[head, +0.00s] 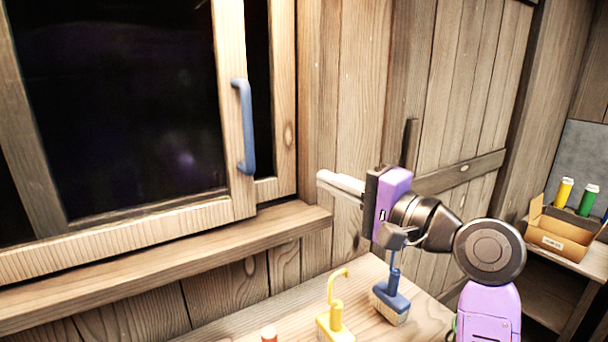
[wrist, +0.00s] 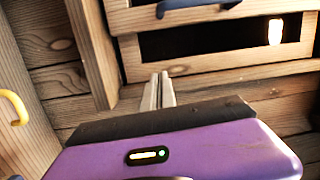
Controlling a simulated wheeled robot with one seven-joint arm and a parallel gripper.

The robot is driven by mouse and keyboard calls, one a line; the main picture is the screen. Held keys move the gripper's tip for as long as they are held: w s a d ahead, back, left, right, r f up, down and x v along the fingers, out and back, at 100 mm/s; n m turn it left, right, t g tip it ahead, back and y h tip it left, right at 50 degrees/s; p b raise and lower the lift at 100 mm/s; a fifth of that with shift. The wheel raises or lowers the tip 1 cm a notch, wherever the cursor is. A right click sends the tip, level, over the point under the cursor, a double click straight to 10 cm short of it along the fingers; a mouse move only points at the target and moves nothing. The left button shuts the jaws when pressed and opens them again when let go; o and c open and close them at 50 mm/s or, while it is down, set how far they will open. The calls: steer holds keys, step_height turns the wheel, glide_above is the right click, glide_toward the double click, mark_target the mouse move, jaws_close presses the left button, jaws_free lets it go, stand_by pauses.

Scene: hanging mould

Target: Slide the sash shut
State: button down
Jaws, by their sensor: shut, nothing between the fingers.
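The sash (head: 236,200) is a light wooden frame around a dark pane, with a blue bar handle (head: 245,127) upright on its right stile. A narrow dark gap (head: 259,90) shows between this stile and the right jamb (head: 284,100). My gripper (head: 320,178) is shut and empty, to the right of the handle and apart from it, in front of the plank wall beside the window.
A wooden sill (head: 200,250) juts out under the window. Below it, a bench (head: 280,310) holds a yellow-handled brush (head: 335,322) and a blue brush (head: 392,300). A box with yellow and green bottles (head: 560,230) stands on a shelf at far right.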

steer(key=shift+m+g, duration=0.3)
steer(key=shift+g, duration=0.2)
steer(key=x, duration=0.3)
steer(key=p+x, duration=0.1)
steer(key=x, duration=0.2)
steer(key=f+x, duration=0.1)
steer(key=x, duration=0.2)
steer(key=shift+s+a, duration=0.1)
steer(key=shift+a, duration=0.55)
steer(key=s+a, duration=0.1)
steer(key=a+p, duration=0.1)
steer(key=shift+s+a, duration=0.35)
steer(key=shift+s+a+f, duration=0.1)
steer(key=shift+s+a, duration=0.1)
steer(key=shift+a, duration=0.15)
steer(key=shift+p, duration=0.3)
